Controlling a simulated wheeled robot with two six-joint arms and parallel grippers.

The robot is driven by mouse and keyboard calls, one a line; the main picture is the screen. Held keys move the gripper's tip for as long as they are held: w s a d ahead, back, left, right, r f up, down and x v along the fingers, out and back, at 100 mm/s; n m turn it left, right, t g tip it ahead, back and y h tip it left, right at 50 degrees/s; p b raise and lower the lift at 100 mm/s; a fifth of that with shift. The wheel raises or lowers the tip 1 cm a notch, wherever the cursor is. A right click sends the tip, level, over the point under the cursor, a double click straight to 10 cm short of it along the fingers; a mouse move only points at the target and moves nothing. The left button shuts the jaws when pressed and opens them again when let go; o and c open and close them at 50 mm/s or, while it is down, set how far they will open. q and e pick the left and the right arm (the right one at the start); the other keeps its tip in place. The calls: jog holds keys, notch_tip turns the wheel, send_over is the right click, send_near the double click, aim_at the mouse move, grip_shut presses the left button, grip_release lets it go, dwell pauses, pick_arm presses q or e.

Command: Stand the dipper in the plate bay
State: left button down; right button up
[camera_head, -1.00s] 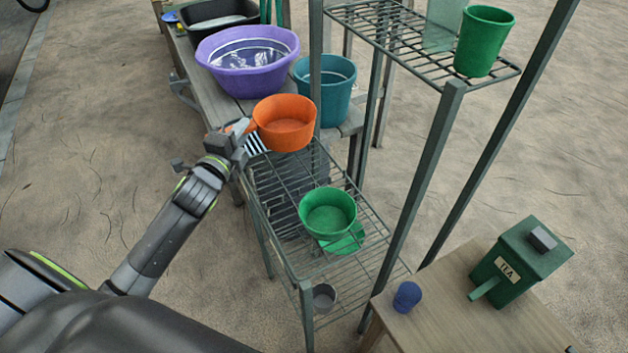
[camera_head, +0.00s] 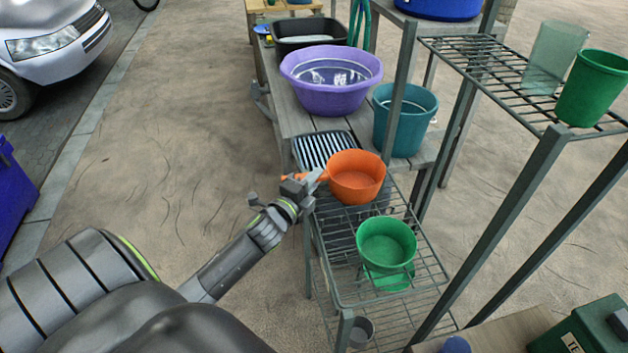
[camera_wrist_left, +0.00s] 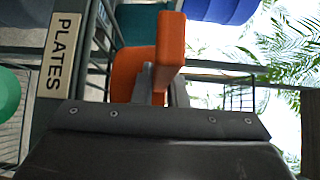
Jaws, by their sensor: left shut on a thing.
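An orange dipper (camera_head: 357,178) is held by its handle in my left gripper (camera_head: 318,180), above the wire rack. Its round bowl faces up in the head view. In the left wrist view its orange handle (camera_wrist_left: 171,45) stands between the fingers, with part of the bowl beyond. A sign reading PLATES (camera_wrist_left: 61,52) is on the rack frame in the left wrist view. A green dipper (camera_head: 386,243) sits on the wire shelf (camera_head: 345,290) below. I cannot clearly make out the plate bay itself in the head view. My right gripper is out of view.
A purple basin (camera_head: 330,98) and a teal bucket (camera_head: 404,125) stand on the bench behind, near a striped grey rack (camera_head: 322,150). Tall shelf posts (camera_head: 505,225) rise at right. A green tumbler (camera_head: 592,90) stands on the upper shelf.

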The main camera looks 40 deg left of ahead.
pick_arm(q)
jog(key=shift+f, duration=0.15)
jog(key=c, duration=1.5)
grip_release()
jog(key=shift+o, duration=0.2)
jog(key=shift+s+r, duration=0.15)
jog(key=shift+r, duration=0.05)
jog(key=s+b, duration=0.3)
jog(key=s, duration=0.8)
jog(key=shift+s+d+b, duration=0.35)
jog(key=shift+s+b, duration=0.05)
